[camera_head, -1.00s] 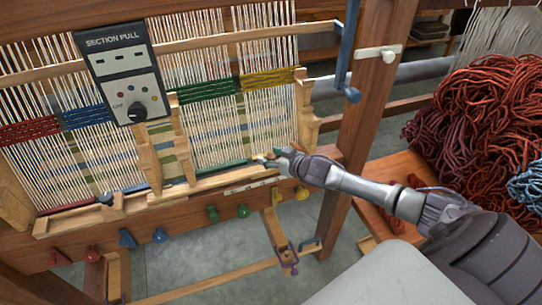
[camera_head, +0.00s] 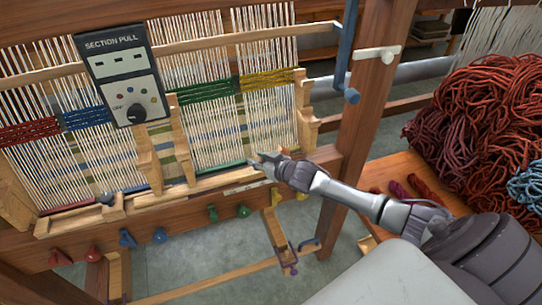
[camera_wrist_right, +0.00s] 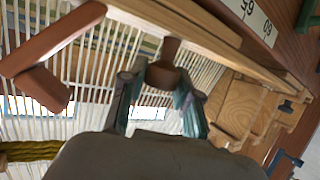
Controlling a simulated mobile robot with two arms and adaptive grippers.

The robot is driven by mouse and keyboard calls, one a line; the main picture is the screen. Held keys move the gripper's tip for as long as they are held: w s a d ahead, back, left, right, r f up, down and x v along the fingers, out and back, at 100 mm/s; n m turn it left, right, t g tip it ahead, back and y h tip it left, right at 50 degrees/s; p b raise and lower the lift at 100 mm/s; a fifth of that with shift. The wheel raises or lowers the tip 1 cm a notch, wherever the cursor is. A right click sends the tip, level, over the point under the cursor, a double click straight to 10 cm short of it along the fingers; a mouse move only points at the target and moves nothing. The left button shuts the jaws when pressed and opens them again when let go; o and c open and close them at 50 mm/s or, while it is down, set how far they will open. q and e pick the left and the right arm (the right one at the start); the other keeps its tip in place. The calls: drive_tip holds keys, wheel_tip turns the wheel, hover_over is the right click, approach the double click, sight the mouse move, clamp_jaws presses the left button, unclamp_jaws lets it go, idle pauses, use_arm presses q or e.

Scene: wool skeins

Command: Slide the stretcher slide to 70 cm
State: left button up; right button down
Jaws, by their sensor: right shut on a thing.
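My right gripper (camera_head: 257,161) is at the front rail of the loom, at the right end of the woven part. In the right wrist view its two fingers (camera_wrist_right: 160,100) are on either side of a small brown knob (camera_wrist_right: 165,76), which I take to be the stretcher slide's. The slide is mostly hidden behind the gripper in the head view. A white scale strip (camera_head: 245,187) lies along the rail. In the wrist view the scale (camera_wrist_right: 256,15) shows 60 and 65, upside down. The slide's exact reading cannot be told. My left gripper is not in view.
A section pull box (camera_head: 117,70) hangs in front of the warp at the upper left. Wooden brackets (camera_head: 178,138) stand up from the rail left of my gripper. Coloured pegs (camera_head: 212,213) line the beam below. A red wool heap (camera_head: 500,125) lies at the right.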

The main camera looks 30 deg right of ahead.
drive_tip(key=a, duration=0.2)
drive_tip(key=w+a, duration=0.1)
drive_tip(key=a, duration=0.3)
drive_tip(key=shift+w+a, duration=0.2)
drive_tip(key=shift+w, duration=0.1)
drive_tip(key=shift+s+d, duration=0.1)
drive_tip(key=shift+d, duration=0.3)
drive_tip(key=c, duration=1.1)
unclamp_jaws()
drive_tip(key=o, duration=0.3)
drive_tip(key=shift+a, duration=0.1)
drive_tip(key=shift+s, duration=0.1)
drive_tip(key=v, duration=1.2)
